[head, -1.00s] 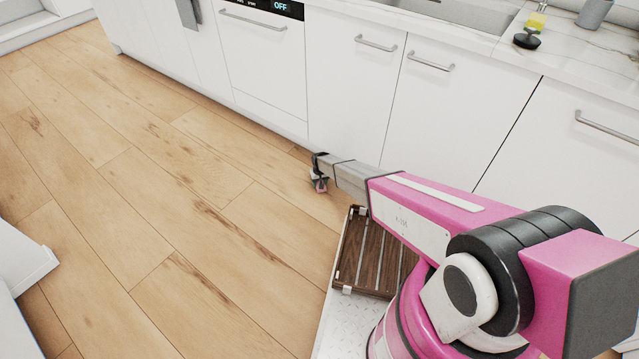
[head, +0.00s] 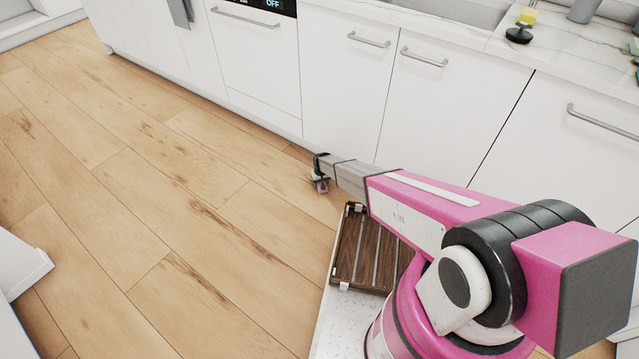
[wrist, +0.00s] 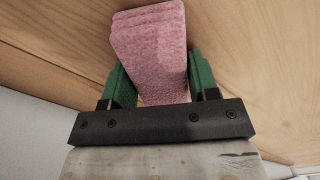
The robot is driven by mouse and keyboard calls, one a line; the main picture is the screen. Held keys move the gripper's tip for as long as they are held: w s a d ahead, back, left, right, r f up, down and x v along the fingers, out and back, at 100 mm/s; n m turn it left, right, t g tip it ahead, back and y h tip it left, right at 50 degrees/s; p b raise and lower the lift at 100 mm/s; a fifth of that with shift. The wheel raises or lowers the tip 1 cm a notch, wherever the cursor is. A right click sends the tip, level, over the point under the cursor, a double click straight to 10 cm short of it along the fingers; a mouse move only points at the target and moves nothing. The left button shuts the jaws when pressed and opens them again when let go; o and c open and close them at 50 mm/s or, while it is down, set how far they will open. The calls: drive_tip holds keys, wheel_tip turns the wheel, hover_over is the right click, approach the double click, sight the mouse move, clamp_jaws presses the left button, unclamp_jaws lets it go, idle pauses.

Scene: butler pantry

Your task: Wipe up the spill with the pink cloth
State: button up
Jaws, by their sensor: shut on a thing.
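The pink cloth (wrist: 152,55) is a folded, layered pad held between the two green fingers of my gripper (wrist: 160,85) in the wrist view. My gripper is shut on it, and the cloth sticks out past the fingertips with wood floor behind it. In the head view my gripper (head: 320,184) is low over the floor in front of the white cabinets, with a small bit of pink at its end. I cannot tell whether the cloth touches the floor. No clear spill shows in either view.
A brown slatted wooden rack (head: 372,255) lies beside my arm's base. White cabinets (head: 345,90) and a dishwasher (head: 255,60) line the back. A marble counter (head: 560,50) holds a black-based brush (head: 519,34). The wood floor (head: 130,220) at left is open, with a white edge at far left.

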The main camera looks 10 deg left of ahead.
drive_tip(key=shift+a, duration=0.15)
drive_tip(key=shift+w+a, duration=0.4)
drive_tip(key=shift+a, duration=0.5)
drive_tip(key=shift+w+a, duration=0.35)
drive_tip(key=shift+a, duration=0.5)
drive_tip(key=shift+d, duration=0.1)
drive_tip(key=shift+s+d, duration=0.4)
drive_tip(key=shift+d, duration=0.45)
drive_tip(key=shift+r, duration=4)
